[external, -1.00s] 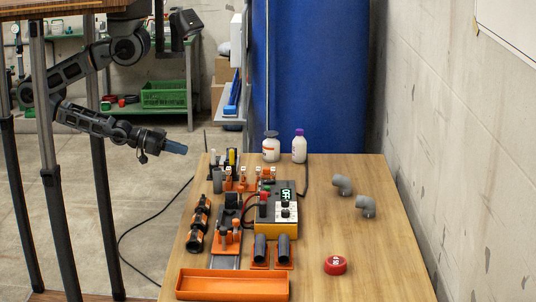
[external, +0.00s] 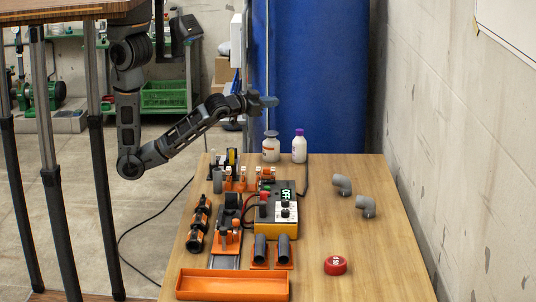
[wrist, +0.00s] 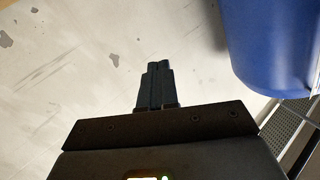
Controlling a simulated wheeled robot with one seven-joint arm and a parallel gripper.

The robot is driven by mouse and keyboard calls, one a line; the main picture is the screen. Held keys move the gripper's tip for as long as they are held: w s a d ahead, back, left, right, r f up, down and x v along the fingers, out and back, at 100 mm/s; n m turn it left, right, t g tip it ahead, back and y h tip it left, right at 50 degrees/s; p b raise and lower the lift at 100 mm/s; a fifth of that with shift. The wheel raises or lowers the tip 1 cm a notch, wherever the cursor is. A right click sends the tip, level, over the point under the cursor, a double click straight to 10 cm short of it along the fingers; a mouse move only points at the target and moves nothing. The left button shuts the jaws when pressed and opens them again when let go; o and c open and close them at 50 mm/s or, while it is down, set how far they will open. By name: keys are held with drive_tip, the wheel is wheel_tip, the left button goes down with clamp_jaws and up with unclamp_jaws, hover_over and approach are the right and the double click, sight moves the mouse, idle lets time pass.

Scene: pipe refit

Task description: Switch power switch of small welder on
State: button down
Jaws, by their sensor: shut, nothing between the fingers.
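The small welder (external: 277,214) is a grey and yellow box on the wooden table. Its dark display reads "OFF". It has a red knob on top and dark controls on its white front panel; I cannot tell which of these is the power switch. My gripper (external: 268,101) is in the air above the table's far end, behind and above the welder and clear of it. It also shows in the wrist view (wrist: 155,85), its fingers together and empty. The welder is not in the wrist view.
Two bottles (external: 299,146) stand at the table's far edge below my gripper. Grey elbows (external: 366,206) and a red tape roll (external: 335,265) lie on the right. An orange tray (external: 232,285) is at the front. Clamps and fittings crowd the left. A blue drum (external: 315,75) stands behind.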

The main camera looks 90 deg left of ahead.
wheel_tip(320, 180, up, 2)
drive_tip(key=w+a+n+g+y, duration=0.1)
drive_tip(key=w+n+g, duration=0.1)
drive_tip(key=n, duration=0.2)
drive_tip(key=n+g+h+b, duration=0.2)
drive_tip(key=n+g+h, duration=0.8)
drive_tip(key=h, duration=0.1)
approach(272, 180)
drive_tip(key=f, duration=0.3)
drive_tip(key=w+f, duration=0.1)
drive_tip(key=f, duration=0.2)
drive_tip(key=shift+w+f, duration=0.15)
drive_tip(key=shift+f, duration=0.15)
